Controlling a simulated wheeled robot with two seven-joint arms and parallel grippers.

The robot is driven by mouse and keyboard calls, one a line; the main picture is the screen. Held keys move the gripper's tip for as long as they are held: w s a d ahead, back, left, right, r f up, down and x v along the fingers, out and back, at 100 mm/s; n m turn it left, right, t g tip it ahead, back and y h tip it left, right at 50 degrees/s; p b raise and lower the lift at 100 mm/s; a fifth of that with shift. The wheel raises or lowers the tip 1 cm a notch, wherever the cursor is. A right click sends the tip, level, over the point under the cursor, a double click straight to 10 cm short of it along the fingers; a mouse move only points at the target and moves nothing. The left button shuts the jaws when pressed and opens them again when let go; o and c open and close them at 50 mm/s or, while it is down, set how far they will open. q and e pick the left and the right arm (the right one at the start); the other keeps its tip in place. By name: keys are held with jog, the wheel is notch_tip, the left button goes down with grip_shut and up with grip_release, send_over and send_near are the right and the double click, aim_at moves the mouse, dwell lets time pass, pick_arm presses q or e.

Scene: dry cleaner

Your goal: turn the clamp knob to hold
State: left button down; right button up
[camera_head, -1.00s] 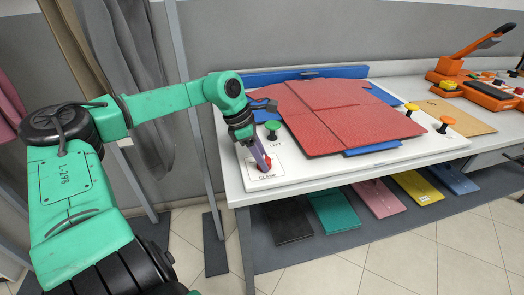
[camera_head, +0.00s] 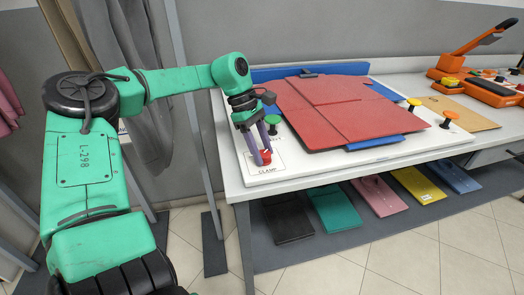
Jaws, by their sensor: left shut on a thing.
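The red clamp knob (camera_head: 266,158) sits on a white label plate (camera_head: 278,166) marked CLAMP, at the near left corner of the white board (camera_head: 330,171). My left gripper (camera_head: 262,158) points down from above and is shut on the red knob, with one purple finger on each side. The fingers hide part of the knob, and I cannot read which position it points to. My right gripper is not in view.
A green knob (camera_head: 272,120) stands just behind the gripper. Yellow (camera_head: 414,102) and orange (camera_head: 450,116) knobs stand to the right. Coloured boards lie under the table.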

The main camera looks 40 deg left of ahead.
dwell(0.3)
pick_arm(q)
jog(key=shift+c, duration=1.5)
grip_release()
jog(key=w+p+v, duration=0.1)
jog(key=v, duration=1.3)
jog(key=shift+s+r, duration=0.3)
jog(key=shift+s, duration=0.15)
jog(key=shift+f, duration=0.15)
